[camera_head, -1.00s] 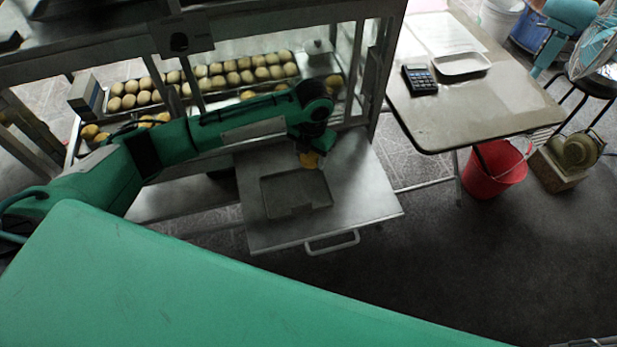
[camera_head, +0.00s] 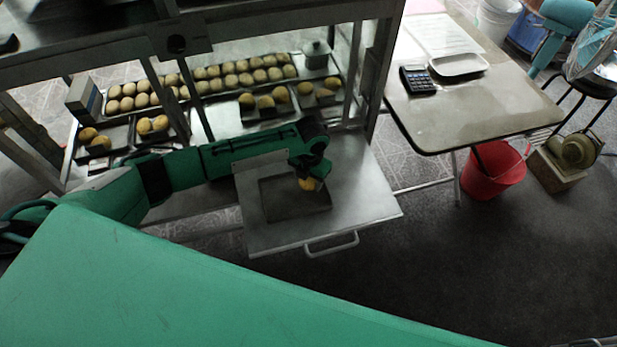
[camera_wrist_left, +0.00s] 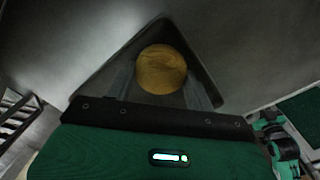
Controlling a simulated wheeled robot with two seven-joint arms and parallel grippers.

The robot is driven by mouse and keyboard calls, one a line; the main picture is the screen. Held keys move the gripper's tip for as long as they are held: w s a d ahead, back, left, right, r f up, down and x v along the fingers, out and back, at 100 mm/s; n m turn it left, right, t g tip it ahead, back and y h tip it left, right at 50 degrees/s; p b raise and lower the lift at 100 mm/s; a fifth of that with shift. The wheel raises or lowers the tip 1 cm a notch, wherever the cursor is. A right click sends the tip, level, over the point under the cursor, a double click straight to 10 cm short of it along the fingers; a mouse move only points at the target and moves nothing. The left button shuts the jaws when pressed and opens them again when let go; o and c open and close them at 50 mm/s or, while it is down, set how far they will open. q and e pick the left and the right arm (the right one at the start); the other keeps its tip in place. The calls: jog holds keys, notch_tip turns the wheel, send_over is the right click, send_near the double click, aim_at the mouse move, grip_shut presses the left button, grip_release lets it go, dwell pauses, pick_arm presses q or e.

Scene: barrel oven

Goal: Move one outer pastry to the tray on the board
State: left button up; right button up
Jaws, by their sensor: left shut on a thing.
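My left gripper (camera_head: 310,182) is shut on a round golden pastry (camera_head: 308,184) and holds it over the far right part of the dark tray (camera_head: 285,206). The tray lies on the pale board (camera_head: 362,205) in front of the cabinet. In the left wrist view the pastry (camera_wrist_left: 161,69) sits between the fingers with the tray (camera_wrist_left: 205,75) behind it; I cannot tell whether it touches the tray. Other golden pastries (camera_head: 265,102) stand in small dark trays inside the cabinet. My right gripper is not in view.
A long tray of pale buns (camera_head: 215,84) is at the back of the cabinet. A side table (camera_head: 480,106) with a calculator (camera_head: 418,80) and a white dish (camera_head: 459,65) stands right. A red bucket (camera_head: 492,180) is below it. The board's front has a handle (camera_head: 331,247).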

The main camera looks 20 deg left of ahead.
aim_at(310, 180)
pick_arm(q)
jog(key=shift+f, duration=0.15)
jog(key=o, duration=0.8)
jog(key=shift+c, duration=0.2)
jog(key=shift+o, duration=1)
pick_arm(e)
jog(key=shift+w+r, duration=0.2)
pick_arm(q)
notch_tip(310, 180, up, 12)
jog(key=shift+d+r, duration=0.2)
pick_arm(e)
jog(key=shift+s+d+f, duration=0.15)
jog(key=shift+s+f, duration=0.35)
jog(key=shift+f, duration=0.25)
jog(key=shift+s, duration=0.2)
